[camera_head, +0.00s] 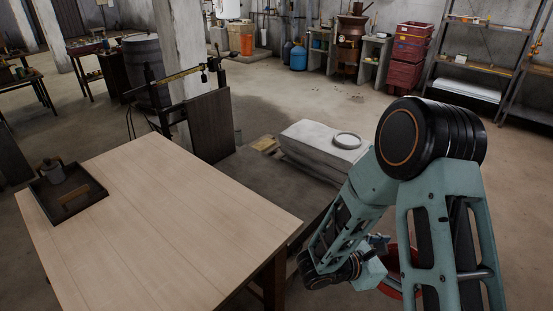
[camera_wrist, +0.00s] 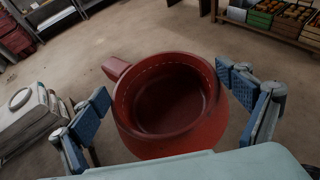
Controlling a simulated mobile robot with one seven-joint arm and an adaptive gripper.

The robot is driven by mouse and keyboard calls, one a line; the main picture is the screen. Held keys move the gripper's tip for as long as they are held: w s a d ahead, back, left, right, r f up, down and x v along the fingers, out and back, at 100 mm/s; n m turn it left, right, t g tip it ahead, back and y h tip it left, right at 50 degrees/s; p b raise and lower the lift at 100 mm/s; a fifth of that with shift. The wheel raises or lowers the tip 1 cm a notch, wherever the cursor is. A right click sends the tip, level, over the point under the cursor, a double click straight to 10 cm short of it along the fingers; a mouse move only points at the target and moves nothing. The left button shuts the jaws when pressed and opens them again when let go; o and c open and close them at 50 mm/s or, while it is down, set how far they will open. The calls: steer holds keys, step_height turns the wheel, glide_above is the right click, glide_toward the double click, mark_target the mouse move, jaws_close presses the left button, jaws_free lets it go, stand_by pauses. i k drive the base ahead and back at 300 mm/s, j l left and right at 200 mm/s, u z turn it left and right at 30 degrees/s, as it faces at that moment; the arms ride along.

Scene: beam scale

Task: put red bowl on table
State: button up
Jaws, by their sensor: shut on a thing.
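The red bowl (camera_wrist: 128,110) fills the middle of the wrist view. It has a wide round opening, looks empty, and has a stub-like handle at its upper left. My gripper (camera_wrist: 161,88) is shut on the red bowl, with one blue-padded finger on each side. In the head view the bowl (camera_head: 392,262) shows only as a red piece low at right, mostly hidden behind my arm. The light wooden table (camera_head: 160,215) is at the left of the head view, apart from the bowl and gripper.
A dark tray (camera_head: 85,208) with a small pot (camera_head: 52,171) sits at the table's left corner. A beam scale (camera_head: 190,85) stands behind the table. Most of the tabletop is clear.

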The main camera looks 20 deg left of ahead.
mark_target(82, 241)
steer(key=i+u, duration=0.25)
steer(key=u, duration=0.2)
steer(key=i+l+u, duration=0.15)
steer(key=u, duration=0.25)
steer(key=i+l+u, duration=0.1)
steer(key=i+u, duration=0.25)
steer(key=i+l+u, duration=0.15)
steer(key=u, duration=0.2)
steer(key=i+l+u, duration=0.3)
steer(key=k, duration=0.05)
